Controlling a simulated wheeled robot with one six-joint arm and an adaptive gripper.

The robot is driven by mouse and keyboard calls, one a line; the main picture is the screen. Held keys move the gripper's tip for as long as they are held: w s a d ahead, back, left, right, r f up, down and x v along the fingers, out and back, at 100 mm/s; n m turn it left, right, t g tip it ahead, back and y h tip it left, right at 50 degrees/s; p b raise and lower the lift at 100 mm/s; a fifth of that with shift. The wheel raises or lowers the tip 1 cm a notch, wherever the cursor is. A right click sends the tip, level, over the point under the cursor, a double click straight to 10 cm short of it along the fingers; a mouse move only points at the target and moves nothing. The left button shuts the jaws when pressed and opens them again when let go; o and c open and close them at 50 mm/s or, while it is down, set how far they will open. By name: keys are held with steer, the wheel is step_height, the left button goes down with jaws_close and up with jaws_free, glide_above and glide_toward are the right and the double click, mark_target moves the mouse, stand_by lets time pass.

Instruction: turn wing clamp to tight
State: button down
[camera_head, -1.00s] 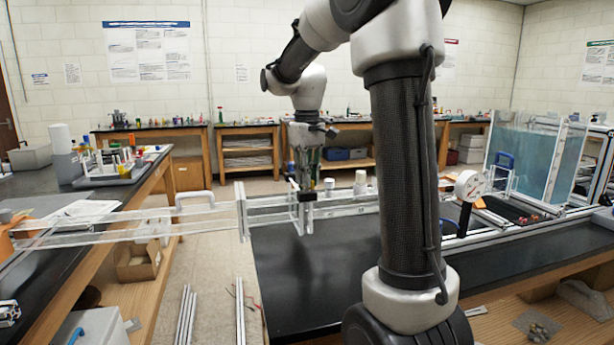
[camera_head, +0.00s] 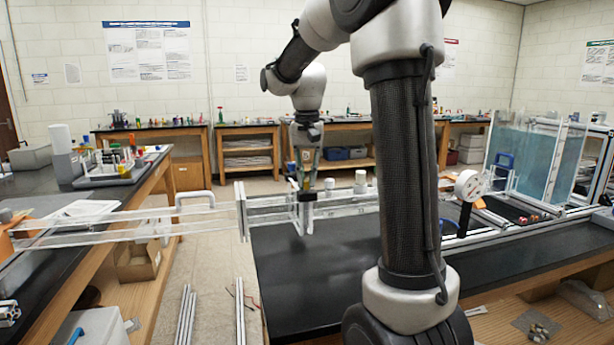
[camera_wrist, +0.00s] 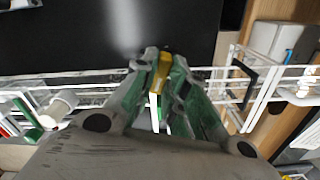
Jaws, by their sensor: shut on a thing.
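My gripper (camera_head: 306,188) points down at the clear frame (camera_head: 245,210), over the joint near its upright plates. In the wrist view, my gripper (camera_wrist: 158,78) has its green-sided fingers closed around a narrow yellow piece (camera_wrist: 161,70), which appears to be the wing of the clamp. A small dark block (camera_head: 308,196) sits at the fingertips in the head view, and I cannot tell whether it is part of the clamp. The fingers hide most of the clamp, so its tightness cannot be read.
A black bench top (camera_head: 310,285) lies below and in front of the frame. A dial gauge (camera_head: 467,186) and a clear water tank (camera_head: 535,160) stand to the right. White caps (camera_head: 360,180) stand just right of my gripper.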

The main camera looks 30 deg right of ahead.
mark_target(307, 179)
steer(key=shift+m, duration=1.1)
steer(key=c, duration=1.4)
jaws_free()
steer(key=shift+c, duration=0.2)
step_height(307, 179, up, 12)
steer(key=shift+w, duration=0.1)
